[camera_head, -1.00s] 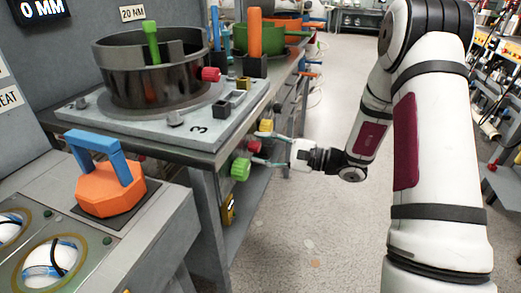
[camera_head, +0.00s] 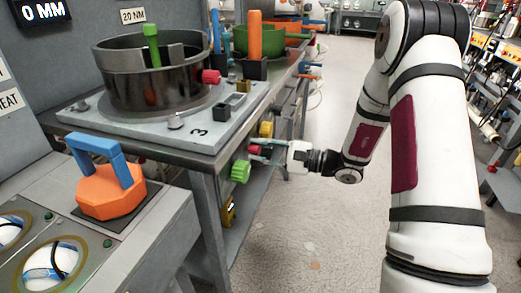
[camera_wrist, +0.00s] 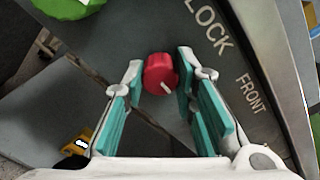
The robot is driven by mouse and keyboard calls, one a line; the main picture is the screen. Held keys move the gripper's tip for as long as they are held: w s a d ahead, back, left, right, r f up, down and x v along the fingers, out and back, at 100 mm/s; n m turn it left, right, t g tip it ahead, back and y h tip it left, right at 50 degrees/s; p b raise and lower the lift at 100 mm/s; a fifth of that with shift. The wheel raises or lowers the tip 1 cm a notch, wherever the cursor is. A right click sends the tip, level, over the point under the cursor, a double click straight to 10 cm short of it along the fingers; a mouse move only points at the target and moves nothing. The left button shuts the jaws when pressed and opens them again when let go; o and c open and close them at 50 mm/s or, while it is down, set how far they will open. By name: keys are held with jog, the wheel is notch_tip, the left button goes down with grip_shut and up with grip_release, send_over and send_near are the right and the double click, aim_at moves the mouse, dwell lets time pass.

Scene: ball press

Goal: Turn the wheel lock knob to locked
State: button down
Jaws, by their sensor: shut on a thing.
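The red knob (camera_head: 254,150) sits on the right side face of the bench. It also shows in the wrist view (camera_wrist: 158,75), with a short white mark on its face. "LOCK" and "FRONT" are lettered on the panel beside it. My gripper (camera_wrist: 160,68) has its teal-padded fingers on both sides of the knob and is shut on it. In the head view, my gripper (camera_head: 262,151) reaches in from the right, and its fingers partly cover the knob. The way the white mark lines up with the lettering is hard to tell.
A green knob (camera_head: 240,171) is just below and left of the red one, and a yellow knob (camera_head: 266,129) is above it. A yellow part (camera_head: 228,211) is lower on the bench.

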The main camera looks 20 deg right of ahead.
jog(key=m+p, duration=0.3)
jog(key=m, duration=0.1)
jog(key=shift+r, duration=0.1)
jog(key=m+p, duration=0.3)
jog(key=m, duration=0.1)
jog(key=shift+m+p, duration=0.35)
jog(key=shift+m, duration=0.05)
jog(key=m+p, duration=0.2)
jog(key=m, duration=0.2)
jog(key=shift+m+p, duration=0.3)
jog(key=shift+p, duration=0.1)
jog(key=shift+m+p, duration=0.85)
jog(key=shift+m, duration=1.15)
jog(key=shift+f, duration=0.2)
jog(key=c, duration=1.3)
grip_release()
jog(key=v, duration=1.2)
